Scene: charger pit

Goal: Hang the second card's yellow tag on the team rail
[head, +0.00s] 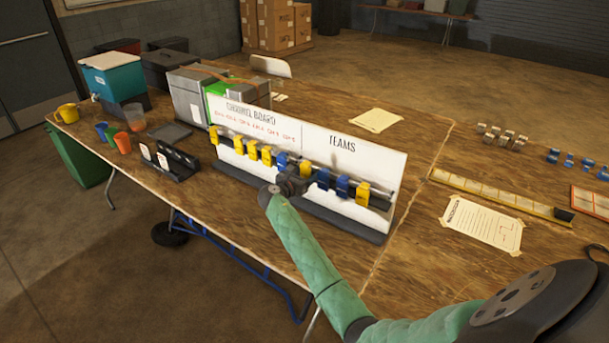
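A white board (372,160) stands on the wooden table, headed "CHANNEL BOARD" on the left and "TEAMS" on the right. Yellow tags (252,150) and a blue tag (282,160) hang along its left part. On the team side hang blue tags (342,187) and a yellow tag (362,194) near the right end. My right gripper (291,180) is in front of the board's middle, its wrist hiding the fingertips; a yellow tag (305,168) shows just behind it. Whether it holds anything cannot be told. My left gripper is out of view.
A black stand (178,164) with two white cards (163,160) is left of the board. Cups (123,142), a teal cooler (112,77) and grey boxes (187,97) stand farther left. Paper sheets (484,223) and a yellow strip (500,195) lie on the right.

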